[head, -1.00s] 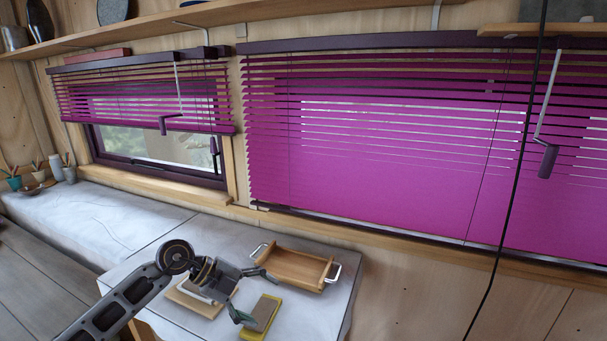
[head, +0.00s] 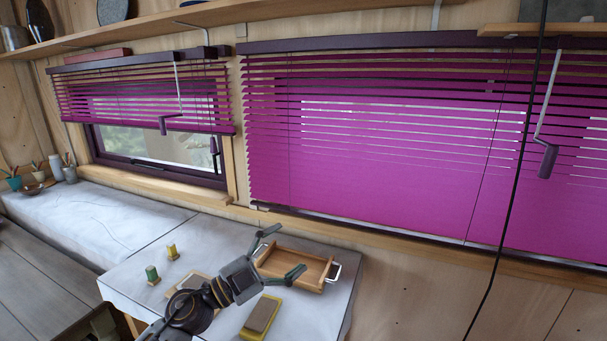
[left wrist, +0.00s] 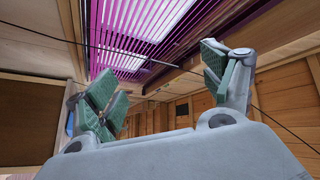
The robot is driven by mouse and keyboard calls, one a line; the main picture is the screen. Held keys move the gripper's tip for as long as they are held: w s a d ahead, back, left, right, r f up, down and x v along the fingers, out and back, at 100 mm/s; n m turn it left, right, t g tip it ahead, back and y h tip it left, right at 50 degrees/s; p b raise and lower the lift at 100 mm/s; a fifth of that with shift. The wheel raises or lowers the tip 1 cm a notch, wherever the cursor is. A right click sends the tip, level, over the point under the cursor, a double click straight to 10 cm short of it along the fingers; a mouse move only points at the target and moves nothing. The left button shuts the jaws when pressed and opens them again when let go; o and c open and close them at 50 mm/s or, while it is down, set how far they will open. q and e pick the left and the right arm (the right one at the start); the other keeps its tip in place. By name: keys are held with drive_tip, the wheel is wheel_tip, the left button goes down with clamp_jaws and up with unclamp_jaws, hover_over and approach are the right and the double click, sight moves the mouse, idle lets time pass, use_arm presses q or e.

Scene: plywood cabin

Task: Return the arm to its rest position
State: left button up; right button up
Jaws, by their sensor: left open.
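My left gripper (head: 283,252) is open and empty above the white table in the head view, in front of the wooden tray (head: 309,268) with metal handles. One fingertip overlaps the tray's left end in the picture and the other its front edge; I cannot tell the height exactly. In the left wrist view the two green-padded fingers (left wrist: 168,82) are wide apart with nothing between them. They point up toward the purple blind (left wrist: 140,32) and the ceiling. My right gripper is not in view.
On the table (head: 133,284) a yellow-edged block (head: 261,317) lies below the gripper, a flat wooden piece (head: 190,284) is partly hidden by my arm, and a green spool (head: 152,273) and a yellow one (head: 172,251) stand left. A black cord (head: 509,205) hangs at right.

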use_arm(q)
drive_tip(key=w+a+f+n+t+y, duration=0.2)
drive_tip(key=a+n+t+y, duration=0.35)
drive_tip(key=n+y, duration=0.2)
drive_tip(key=w+a+f+n+t+y, duration=0.1)
drive_tip(key=a+f+n+t+y, duration=0.25)
drive_tip(key=a+n+y, duration=0.35)
drive_tip(key=s+a+f+n+g+y, duration=0.2)
drive_tip(key=a+f+n+g+y, duration=0.1)
drive_tip(key=f, duration=0.3)
drive_tip(key=s+a+f+n+g+y, duration=0.2)
drive_tip(key=s+a+f+n+g, duration=0.1)
drive_tip(key=f, duration=0.4)
drive_tip(key=s+f+g+h, duration=0.1)
drive_tip(key=s+f+g, duration=0.4)
drive_tip(key=s+f, duration=0.4)
drive_tip(key=s+f+g, duration=0.6)
drive_tip(key=s, duration=0.6)
wheel_tip(320, 180, down, 33)
drive_tip(key=s+g, duration=0.1)
drive_tip(key=s, duration=0.1)
drive_tip(key=s+a+f, duration=0.2)
drive_tip(key=s+f, duration=0.7)
drive_tip(key=s, duration=0.2)
drive_tip(key=s+a+f+g, duration=0.1)
drive_tip(key=s+f, duration=0.9)
drive_tip(key=s, duration=0.1)
drive_tip(key=shift+s+a+f+m, duration=0.2)
drive_tip(key=shift+a+f+m, duration=0.1)
drive_tip(key=shift+a+m, duration=0.15)
